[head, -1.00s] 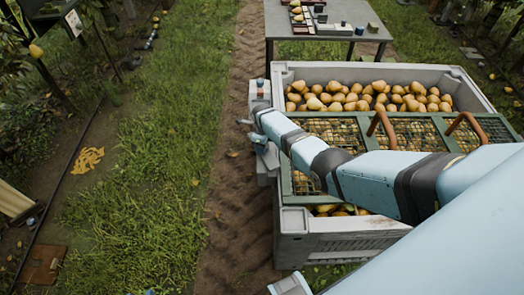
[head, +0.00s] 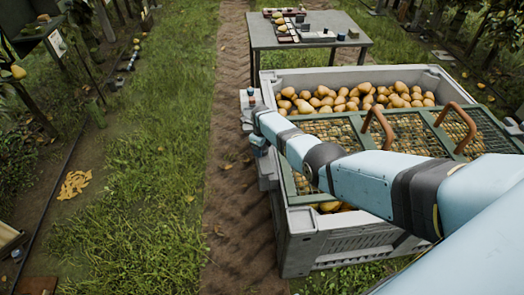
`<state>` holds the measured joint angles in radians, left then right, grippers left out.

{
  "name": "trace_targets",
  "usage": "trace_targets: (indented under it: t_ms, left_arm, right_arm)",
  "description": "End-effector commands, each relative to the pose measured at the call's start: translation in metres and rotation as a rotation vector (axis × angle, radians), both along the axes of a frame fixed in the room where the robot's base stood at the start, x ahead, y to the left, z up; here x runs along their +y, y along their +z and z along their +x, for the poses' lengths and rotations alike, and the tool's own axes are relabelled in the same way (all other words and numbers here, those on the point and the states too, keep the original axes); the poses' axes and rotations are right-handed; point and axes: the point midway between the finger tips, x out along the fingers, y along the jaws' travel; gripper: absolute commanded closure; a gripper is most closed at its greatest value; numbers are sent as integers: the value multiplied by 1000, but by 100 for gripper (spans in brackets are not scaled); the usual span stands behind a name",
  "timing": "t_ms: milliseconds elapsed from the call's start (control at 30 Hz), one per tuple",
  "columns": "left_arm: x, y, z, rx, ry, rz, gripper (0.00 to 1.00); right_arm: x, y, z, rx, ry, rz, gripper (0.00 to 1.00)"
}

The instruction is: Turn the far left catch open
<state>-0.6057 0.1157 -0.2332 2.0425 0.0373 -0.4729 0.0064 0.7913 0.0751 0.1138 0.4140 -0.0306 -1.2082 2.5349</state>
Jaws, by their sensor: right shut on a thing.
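The large grey crate (head: 297,222) stands on the right, holding yellow pears under a green mesh lid (head: 438,119) with two brown handles. My right arm reaches across the lid from the lower right. My right gripper (head: 257,146) is at the crate's left outer side, shut on a small part there. I take it to be the far left catch; the gripper and wrist hide it, so its turn angle cannot be read. My left gripper is out of view.
A grey table (head: 273,36) with trays and small items stands behind the crate. A dirt track (head: 228,215) and grass lie free to the left. My right arm covers part of the lid. Trees line both sides.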

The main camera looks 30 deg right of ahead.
Motion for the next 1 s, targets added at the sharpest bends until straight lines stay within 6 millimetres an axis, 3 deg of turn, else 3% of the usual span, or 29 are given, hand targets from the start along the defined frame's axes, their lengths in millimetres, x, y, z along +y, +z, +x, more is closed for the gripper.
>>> trace_targets:
  t_ms: [833,867,933,1000]
  left_arm:
    - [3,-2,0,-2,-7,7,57]
    - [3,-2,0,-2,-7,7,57]
    - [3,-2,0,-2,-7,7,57]
    - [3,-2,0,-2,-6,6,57]
  right_arm:
    - [-1,0,3,1,-98,2,90]
    - [-1,0,3,0,-98,2,41]
    - [-1,0,3,0,-98,2,25]
    - [-1,0,3,0,-97,1,22]
